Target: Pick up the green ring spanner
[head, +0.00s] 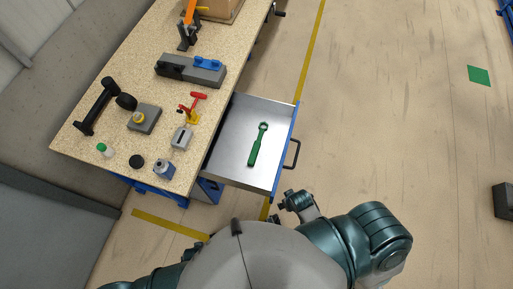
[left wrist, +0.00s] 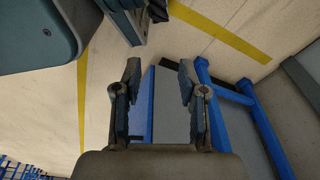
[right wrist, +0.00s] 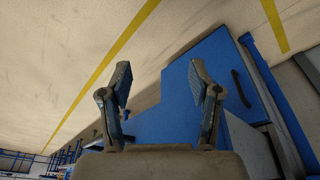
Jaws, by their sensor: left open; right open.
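The green ring spanner (head: 257,146) lies in the open metal drawer (head: 230,160), ring end away from me, in the head view. My right gripper (head: 297,203) is just outside the drawer's near right corner, apart from the spanner. In the right wrist view my right gripper (right wrist: 162,85) is open with nothing between its fingers. In the left wrist view my left gripper (left wrist: 158,85) is open and empty. My left gripper is not visible in the head view. The spanner shows in neither wrist view.
The workbench (head: 120,65) stands left of the drawer, carrying a grey block with a blue part (head: 190,69), a red-handled clamp (head: 191,108) and several small items. The drawer's blue front has a dark handle (head: 292,155). Floor to the right is mostly clear.

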